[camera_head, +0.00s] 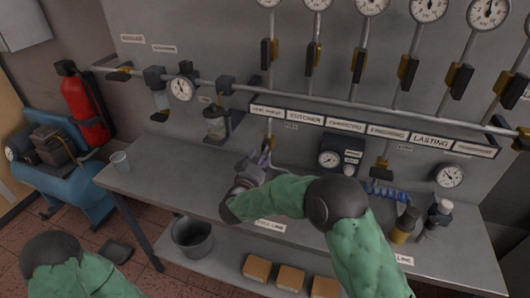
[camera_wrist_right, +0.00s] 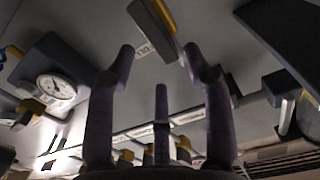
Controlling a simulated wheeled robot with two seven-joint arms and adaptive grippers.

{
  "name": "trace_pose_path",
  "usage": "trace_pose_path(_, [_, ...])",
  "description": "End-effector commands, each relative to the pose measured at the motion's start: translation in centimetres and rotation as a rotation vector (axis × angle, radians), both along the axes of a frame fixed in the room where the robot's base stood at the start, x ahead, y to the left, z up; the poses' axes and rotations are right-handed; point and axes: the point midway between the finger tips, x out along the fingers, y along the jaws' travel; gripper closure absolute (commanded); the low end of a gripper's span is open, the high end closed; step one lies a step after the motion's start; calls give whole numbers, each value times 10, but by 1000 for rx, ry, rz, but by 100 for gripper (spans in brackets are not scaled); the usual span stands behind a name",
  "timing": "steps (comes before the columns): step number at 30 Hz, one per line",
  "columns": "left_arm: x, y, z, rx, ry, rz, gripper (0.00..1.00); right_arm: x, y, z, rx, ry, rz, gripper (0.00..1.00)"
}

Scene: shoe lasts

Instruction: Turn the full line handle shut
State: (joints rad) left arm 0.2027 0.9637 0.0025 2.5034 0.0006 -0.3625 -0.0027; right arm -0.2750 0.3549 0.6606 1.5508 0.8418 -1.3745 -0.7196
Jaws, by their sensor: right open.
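The line handle by the FULL label (camera_head: 290,126) hangs below the sign rail on the back panel; its yellow upper part (camera_head: 270,128) shows in the head view, and its lower part is hard to make out behind my fingers. My right gripper (camera_head: 262,158) is at its lower end, above the bench. In the right wrist view a dark and yellow handle (camera_wrist_right: 152,25) lies just past the spread fingertips of my right gripper (camera_wrist_right: 158,52). The fingers are open, and I cannot tell whether they touch it. My left forearm shows at the lower left; its gripper is out of frame.
A second yellow handle (camera_head: 381,165) hangs near the LOW label. A gauge box (camera_head: 340,156) stands right of my gripper. The bench's left half (camera_head: 170,172) is mostly clear.

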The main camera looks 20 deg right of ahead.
Motion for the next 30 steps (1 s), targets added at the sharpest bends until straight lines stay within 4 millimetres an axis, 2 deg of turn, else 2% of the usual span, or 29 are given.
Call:
trace_pose_path(3, [0,0,-7,0,0,0,60,16,-12,-2,0,0,-2,48])
trace_pose_path(9, [0,0,-11,0,0,0,60,32,-22,0,-1,-1,0,48])
trace_pose_path(20, [0,0,-12,0,0,0,60,36,-24,0,-1,1,0,48])
trace_pose_path(21, [0,0,-12,0,0,0,60,36,-24,0,-1,1,0,54])
trace_pose_path(26, [0,0,-12,0,0,0,60,36,-24,1,0,0,0,99])
trace_pose_path(30, [0,0,-12,0,0,0,60,36,-24,0,0,0,1,100])
